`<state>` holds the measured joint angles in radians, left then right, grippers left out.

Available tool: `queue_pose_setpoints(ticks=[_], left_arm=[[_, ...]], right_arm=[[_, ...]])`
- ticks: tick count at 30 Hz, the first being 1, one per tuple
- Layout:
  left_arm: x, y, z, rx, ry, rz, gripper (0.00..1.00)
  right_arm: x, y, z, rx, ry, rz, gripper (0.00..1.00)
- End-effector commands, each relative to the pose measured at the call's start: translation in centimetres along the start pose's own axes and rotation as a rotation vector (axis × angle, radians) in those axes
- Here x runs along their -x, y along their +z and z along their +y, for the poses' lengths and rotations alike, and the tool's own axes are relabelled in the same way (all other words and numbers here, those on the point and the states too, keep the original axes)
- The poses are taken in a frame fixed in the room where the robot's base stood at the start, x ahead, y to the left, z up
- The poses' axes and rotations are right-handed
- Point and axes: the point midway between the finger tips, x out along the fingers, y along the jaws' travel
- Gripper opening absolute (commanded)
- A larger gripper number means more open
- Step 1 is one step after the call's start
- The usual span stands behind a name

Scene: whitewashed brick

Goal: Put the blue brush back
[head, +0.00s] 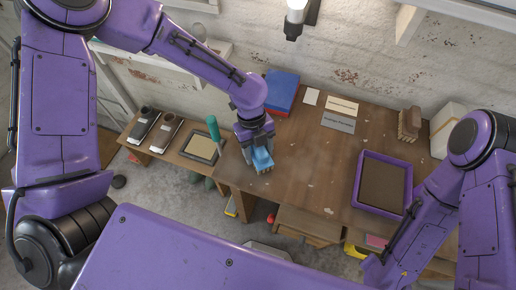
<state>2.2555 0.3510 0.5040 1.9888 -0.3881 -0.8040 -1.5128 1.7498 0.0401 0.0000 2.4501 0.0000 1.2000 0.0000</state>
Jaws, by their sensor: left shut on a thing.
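The blue brush (263,160) is in the jaws of my left gripper (257,148), at the left end of the wooden table (310,165). Its pale bristles point down, close to the table's front-left edge; I cannot tell whether they touch the top. The gripper hides the upper part of the brush. A brown brush-like object (409,123) stands at the back right of the table. My right arm comes in from the right and bends down in front of the table; its gripper is not visible.
A purple tray (359,190) lies on the table's right part. A blue box (283,88) and label cards (339,121) are at the back. A lower bench at left holds a framed tray (203,158), a teal-handled tool (213,128) and shoes (167,131). The table's middle is clear.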

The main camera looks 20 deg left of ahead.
Motion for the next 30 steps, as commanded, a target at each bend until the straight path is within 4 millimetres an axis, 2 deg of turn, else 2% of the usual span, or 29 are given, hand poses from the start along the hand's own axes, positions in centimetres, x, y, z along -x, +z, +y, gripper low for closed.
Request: queue_pose_setpoints(ticks=[2, 12, 13, 15, 25, 28, 30], left_arm=[[-0.6, 0.2, 0.0, 0.001, 0.0, 0.0, 0.29], [-1.2, 0.4, -0.1, 0.001, -0.003, -0.001, 0.29], [-1.2, 0.4, -0.1, 0.001, -0.003, -0.002, 0.64], [-1.1, 0.4, -0.1, 0.001, -0.003, -0.002, 0.83], [-0.7, 0.3, -0.1, 0.002, -0.004, -0.002, 0.83], [0.7, 0.4, -0.2, 0.002, -0.008, -0.003, 0.83], [2.4, 0.5, -0.2, 0.003, -0.011, -0.004, 0.83]], right_arm=[[0.7, -0.3, 0.1, 0.0, 0.0, 0.0, 0.43], [0.3, -0.1, 0.0, 0.0, 0.0, 0.0, 0.43], [0.3, -0.1, 0.0, 0.0, 0.0, 0.0, 0.43], [0.4, -0.2, 0.0, 0.0, 0.0, 0.0, 0.43], [0.5, -0.2, 0.0, 0.0, 0.0, 0.0, 0.43], [0.0, 0.0, 0.0, 0.0, 0.0, 0.0, 0.43], [-0.4, 0.1, -0.1, 0.0, 0.0, 0.0, 0.43]])
